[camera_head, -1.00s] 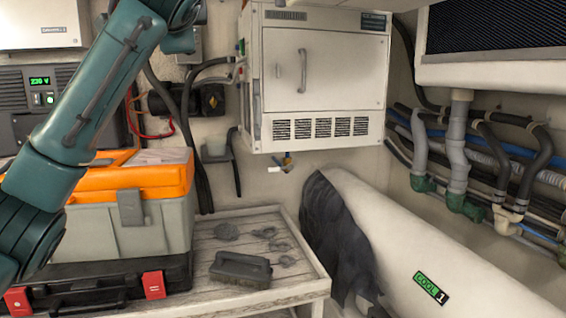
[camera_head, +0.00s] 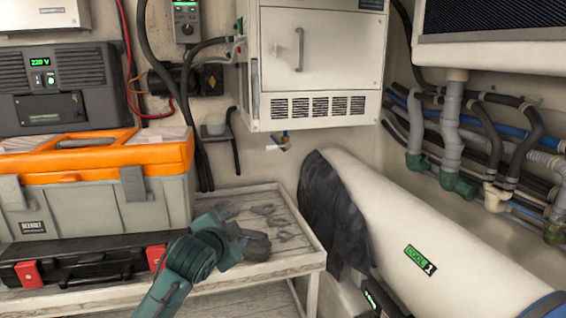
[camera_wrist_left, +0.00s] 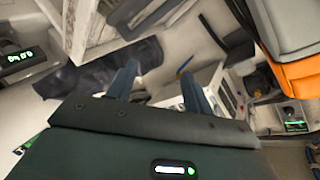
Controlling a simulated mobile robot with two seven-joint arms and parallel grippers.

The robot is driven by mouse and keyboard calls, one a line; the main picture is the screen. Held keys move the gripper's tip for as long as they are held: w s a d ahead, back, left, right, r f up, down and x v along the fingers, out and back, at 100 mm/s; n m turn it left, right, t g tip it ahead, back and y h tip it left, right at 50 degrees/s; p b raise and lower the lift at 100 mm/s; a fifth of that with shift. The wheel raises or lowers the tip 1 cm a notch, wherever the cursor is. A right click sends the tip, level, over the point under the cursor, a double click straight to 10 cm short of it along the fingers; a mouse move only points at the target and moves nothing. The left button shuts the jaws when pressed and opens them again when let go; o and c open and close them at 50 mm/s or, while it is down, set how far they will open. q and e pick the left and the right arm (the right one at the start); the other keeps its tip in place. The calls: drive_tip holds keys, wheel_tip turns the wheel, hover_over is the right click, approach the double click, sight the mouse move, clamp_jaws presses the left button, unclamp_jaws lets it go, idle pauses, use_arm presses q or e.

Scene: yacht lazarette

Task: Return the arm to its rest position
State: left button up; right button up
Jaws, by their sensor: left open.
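My left gripper (camera_wrist_left: 156,78) shows in the left wrist view, with its two dark blue fingers spread apart and nothing between them. In the head view a teal part of my left arm (camera_head: 190,258) rises from the bottom edge, in front of the tray table. I cannot make out the left gripper itself there. My right gripper is not in view.
An orange-topped toolbox (camera_head: 95,190) stands on a black case (camera_head: 85,268) at the left. A white tank (camera_head: 400,222) with dark cloth (camera_head: 330,210) lies to the right.

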use_arm(q)
drive_tip(key=s+a+f+n+g+h, duration=0.1)
drive_tip(key=s+f+n+g, duration=0.35)
drive_tip(key=s+f, duration=1.85)
drive_tip(key=s+a+f+n+t, duration=0.1)
drive_tip(key=s+f+n, duration=0.3)
drive_tip(key=s, duration=0.6)
drive_tip(key=shift+s+a+f+n, duration=0.15)
drive_tip(key=shift+s+a+n, duration=0.2)
drive_tip(key=shift+a, duration=0.2)
